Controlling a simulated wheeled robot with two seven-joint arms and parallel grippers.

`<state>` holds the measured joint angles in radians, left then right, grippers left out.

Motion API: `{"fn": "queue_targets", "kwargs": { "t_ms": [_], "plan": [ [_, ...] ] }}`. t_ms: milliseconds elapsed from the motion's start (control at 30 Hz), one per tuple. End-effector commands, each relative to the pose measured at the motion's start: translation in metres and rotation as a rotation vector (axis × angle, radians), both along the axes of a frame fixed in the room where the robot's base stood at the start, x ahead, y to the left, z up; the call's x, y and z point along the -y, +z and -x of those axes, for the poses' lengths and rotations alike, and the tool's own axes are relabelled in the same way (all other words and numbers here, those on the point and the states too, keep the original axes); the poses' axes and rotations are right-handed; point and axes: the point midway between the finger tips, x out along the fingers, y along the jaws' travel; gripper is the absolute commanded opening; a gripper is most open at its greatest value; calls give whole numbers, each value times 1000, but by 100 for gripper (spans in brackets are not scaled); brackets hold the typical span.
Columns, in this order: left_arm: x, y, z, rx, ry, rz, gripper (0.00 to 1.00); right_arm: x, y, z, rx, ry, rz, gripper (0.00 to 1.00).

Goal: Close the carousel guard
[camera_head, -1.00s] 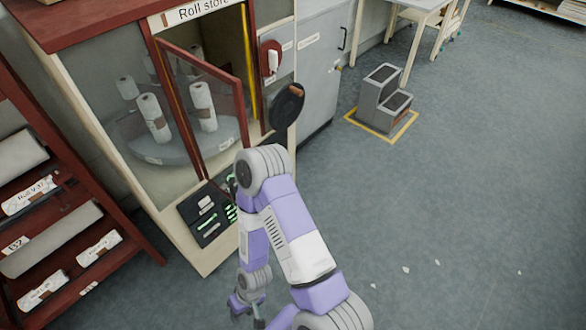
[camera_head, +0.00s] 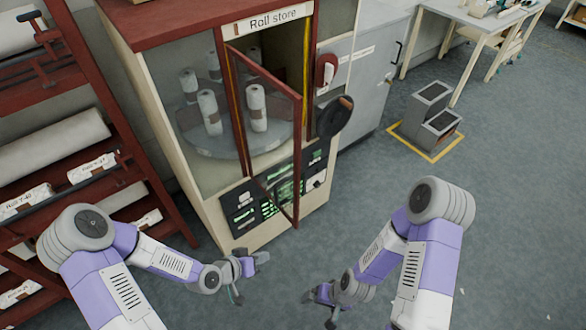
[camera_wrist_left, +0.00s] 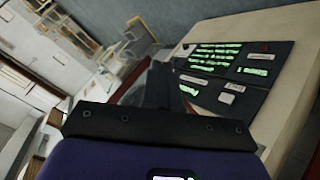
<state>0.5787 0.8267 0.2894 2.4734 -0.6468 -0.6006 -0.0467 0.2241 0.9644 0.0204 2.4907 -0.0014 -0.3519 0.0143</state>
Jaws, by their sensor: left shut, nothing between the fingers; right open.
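The carousel guard (camera_head: 272,120) is a red-framed glazed door on the roll store cabinet (camera_head: 160,100). It stands ajar, swung out from the opening, with white rolls on the round carousel (camera_head: 200,140) behind it. My left gripper (camera_head: 260,262) is shut and empty, below and in front of the guard's lower corner, apart from it. My right gripper (camera_head: 318,308) is open and empty, lower and to the right, away from the cabinet. In the left wrist view the control panel (camera_wrist_left: 225,70) with green displays shows; the left fingertips are not clearly visible there.
A dark round disc (camera_head: 335,117) juts from the cabinet's right side. A red rack (camera_head: 135,165) of rolls stands at left. A grey step stool (camera_head: 430,115) is on a yellow-marked floor patch. The floor (camera_head: 510,190) at right is clear.

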Motion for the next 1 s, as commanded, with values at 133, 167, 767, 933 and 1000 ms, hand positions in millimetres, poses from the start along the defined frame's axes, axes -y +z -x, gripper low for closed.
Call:
{"fn": "queue_targets", "kwargs": {
  "t_ms": [133, 167, 767, 933, 1000],
  "plan": [
    [-12, 109, -35, 404, -94, 53, 0, 0, 36, 0, 0, 0, 0, 100],
    [-14, 127, -37, 476, -114, 59, 0, 0, 40, 0, 0, -1, 0, 100],
    [-1, 237, -43, 953, -300, 72, 0, 0, 60, 0, -1, -1, 1, 100],
    [29, 237, -65, 951, -300, 74, 0, 0, 59, 0, -1, -1, 1, 100],
    [41, 237, -73, 949, -299, 73, 0, 0, 58, 0, -1, -1, 1, 100]
  ]
}}
